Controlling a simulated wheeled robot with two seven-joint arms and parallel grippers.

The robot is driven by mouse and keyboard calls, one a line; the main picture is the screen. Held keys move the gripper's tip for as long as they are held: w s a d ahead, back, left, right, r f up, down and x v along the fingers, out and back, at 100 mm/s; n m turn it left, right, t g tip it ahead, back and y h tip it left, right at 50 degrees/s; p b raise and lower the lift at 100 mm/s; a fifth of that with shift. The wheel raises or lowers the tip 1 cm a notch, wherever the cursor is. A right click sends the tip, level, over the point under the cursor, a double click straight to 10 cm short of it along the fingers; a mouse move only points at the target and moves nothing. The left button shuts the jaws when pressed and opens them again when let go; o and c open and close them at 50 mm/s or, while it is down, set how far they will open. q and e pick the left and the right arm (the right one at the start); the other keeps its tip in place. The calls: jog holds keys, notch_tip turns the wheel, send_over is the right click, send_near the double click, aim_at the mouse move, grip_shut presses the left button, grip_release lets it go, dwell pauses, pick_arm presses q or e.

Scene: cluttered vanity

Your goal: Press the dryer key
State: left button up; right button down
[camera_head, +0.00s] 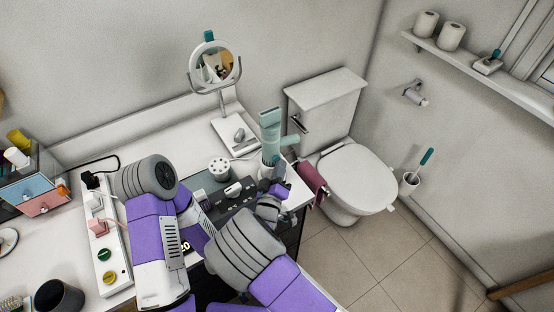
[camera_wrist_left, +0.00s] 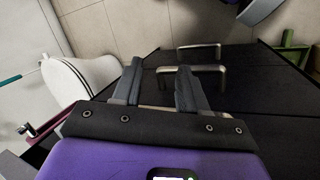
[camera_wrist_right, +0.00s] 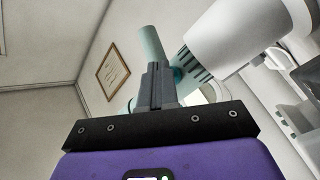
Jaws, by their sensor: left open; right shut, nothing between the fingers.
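A pale teal dryer-like object (camera_head: 270,123) stands upright near the right end of the white counter in the head view. In the right wrist view a teal tube (camera_wrist_right: 152,42) shows behind my fingertips. My right gripper (camera_head: 279,175) is shut and empty, close to the lower part of this object; whether it touches it I cannot tell. Its fingers show pressed together in the right wrist view (camera_wrist_right: 155,75). I cannot make out the key. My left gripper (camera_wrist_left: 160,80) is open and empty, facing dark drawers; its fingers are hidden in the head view.
A round mirror (camera_head: 214,66) stands behind on the counter, and a white perforated cup (camera_head: 219,168) is nearby. A power strip (camera_head: 105,245) and a dark cup (camera_head: 58,297) are at the left. The toilet (camera_head: 350,175) is right of the counter. Drawer handles (camera_wrist_left: 195,69) face my left gripper.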

jog(key=shift+w+a, duration=0.25)
jog(key=shift+w, duration=0.05)
dwell(0.8)
jog(key=shift+s+d, duration=0.6)
jog(key=shift+s, duration=0.2)
jog(key=s+d, duration=0.1)
jog(key=s, duration=0.1)
jog(key=s+d, duration=0.2)
dwell(0.4)
jog(key=shift+s+f, duration=0.1)
dwell(0.7)
